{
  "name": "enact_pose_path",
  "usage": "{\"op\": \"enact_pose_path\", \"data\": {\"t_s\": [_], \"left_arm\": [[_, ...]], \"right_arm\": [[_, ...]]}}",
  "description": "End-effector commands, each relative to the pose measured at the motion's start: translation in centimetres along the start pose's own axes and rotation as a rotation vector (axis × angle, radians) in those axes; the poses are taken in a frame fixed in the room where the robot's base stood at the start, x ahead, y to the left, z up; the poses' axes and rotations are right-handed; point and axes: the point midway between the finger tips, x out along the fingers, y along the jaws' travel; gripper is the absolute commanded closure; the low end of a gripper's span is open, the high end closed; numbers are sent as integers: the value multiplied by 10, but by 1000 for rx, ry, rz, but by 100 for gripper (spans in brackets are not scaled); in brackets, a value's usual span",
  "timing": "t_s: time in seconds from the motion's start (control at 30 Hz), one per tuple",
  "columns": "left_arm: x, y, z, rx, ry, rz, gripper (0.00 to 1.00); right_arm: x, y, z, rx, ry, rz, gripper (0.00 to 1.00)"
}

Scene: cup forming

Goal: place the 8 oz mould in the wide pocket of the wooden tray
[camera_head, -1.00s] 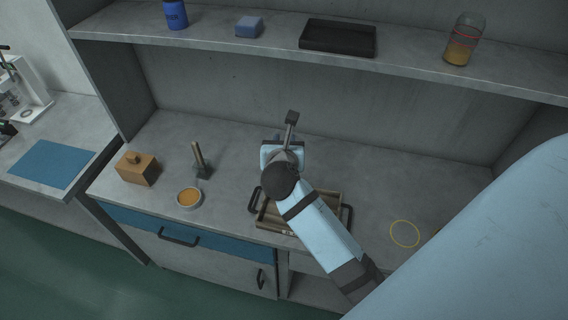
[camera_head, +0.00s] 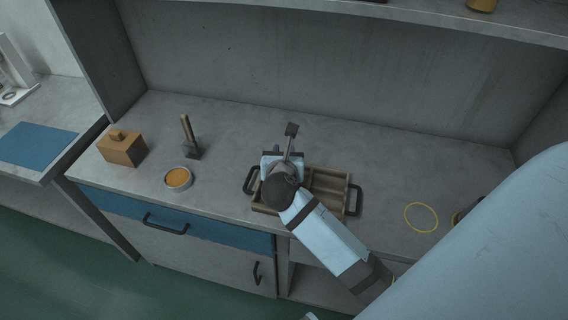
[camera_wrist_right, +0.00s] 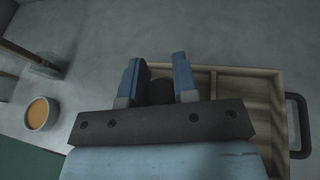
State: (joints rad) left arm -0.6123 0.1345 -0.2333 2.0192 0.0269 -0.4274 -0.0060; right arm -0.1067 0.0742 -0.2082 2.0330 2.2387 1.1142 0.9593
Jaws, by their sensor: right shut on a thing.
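The wooden tray (camera_head: 345,189) stands on the counter with a dark handle at each end. Dividers show in its right part; my right arm hides much of its left part. My right gripper (camera_wrist_right: 159,72) is over the left part of the tray, pointing down. It is shut on a dark, rounded thing, probably the 8 oz mould (camera_wrist_right: 160,93), seen between the blue fingers in the wrist view. In the head view the gripper hides the mould. I cannot tell whether the mould touches the tray floor. My left gripper is not in view.
Left of the tray are a bowl of orange material (camera_head: 178,179), a tamper-like tool (camera_head: 189,137) and a wooden box (camera_head: 122,147). A yellow ring (camera_head: 421,217) marks the counter at right, with a dark object partly hidden beside it. The counter behind the tray is clear.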

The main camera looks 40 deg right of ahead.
Motion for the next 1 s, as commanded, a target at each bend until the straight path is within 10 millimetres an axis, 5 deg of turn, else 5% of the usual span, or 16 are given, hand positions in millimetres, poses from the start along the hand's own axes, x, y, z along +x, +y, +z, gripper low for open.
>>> {"op": "enact_pose_path", "data": {"t_s": [0.1,0.53,0.57,0.63,1.0], "left_arm": [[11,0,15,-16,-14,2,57],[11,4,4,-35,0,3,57],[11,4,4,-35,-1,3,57],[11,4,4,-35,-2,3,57],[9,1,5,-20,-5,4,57]], "right_arm": [[8,0,-19,0,-3,1,100],[8,0,-22,1,-2,0,100],[8,0,-22,0,0,-1,66],[8,0,-22,0,0,-1,50],[6,0,-18,0,-1,0,48]]}}
